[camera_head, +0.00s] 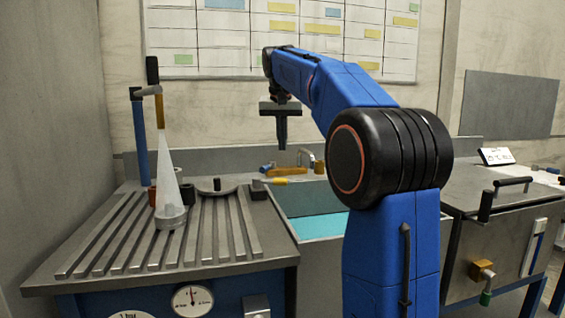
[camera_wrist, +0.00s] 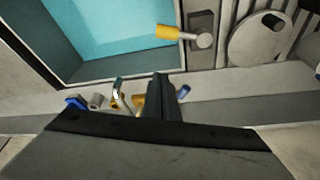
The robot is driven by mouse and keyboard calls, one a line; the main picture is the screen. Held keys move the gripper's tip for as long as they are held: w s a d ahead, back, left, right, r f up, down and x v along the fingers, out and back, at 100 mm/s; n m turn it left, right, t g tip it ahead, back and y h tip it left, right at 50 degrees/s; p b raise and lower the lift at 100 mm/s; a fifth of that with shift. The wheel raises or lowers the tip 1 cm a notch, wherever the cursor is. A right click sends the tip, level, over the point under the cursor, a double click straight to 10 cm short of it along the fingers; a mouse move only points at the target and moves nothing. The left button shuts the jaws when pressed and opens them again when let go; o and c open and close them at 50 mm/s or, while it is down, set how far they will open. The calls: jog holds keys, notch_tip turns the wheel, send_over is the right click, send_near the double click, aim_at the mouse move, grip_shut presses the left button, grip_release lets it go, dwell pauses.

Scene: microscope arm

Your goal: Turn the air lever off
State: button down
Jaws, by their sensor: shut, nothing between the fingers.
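A lever with a yellow grip (camera_head: 269,181) sits on a small metal plate between the slatted bench top and the sink. In the wrist view its yellow grip (camera_wrist: 172,32) points left over the sink edge from a round grey hub. No label on it is readable, so I cannot confirm it is the air lever. My gripper (camera_head: 282,146) points down above the back of the sink, behind and above the lever and apart from it. In the wrist view my gripper (camera_wrist: 160,78) shows its fingers together and empty.
The sink (camera_head: 318,224) holds blue water. A clear cone (camera_head: 168,195), a tall blue post (camera_head: 140,140) and a round lidded dish (camera_head: 217,187) stand on the slatted bench.

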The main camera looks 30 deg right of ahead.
aim_at(272, 182)
notch_tip(272, 182, down, 10)
jog(key=shift+s+a, duration=0.2)
jog(key=shift+s, duration=0.05)
dwell(0.5)
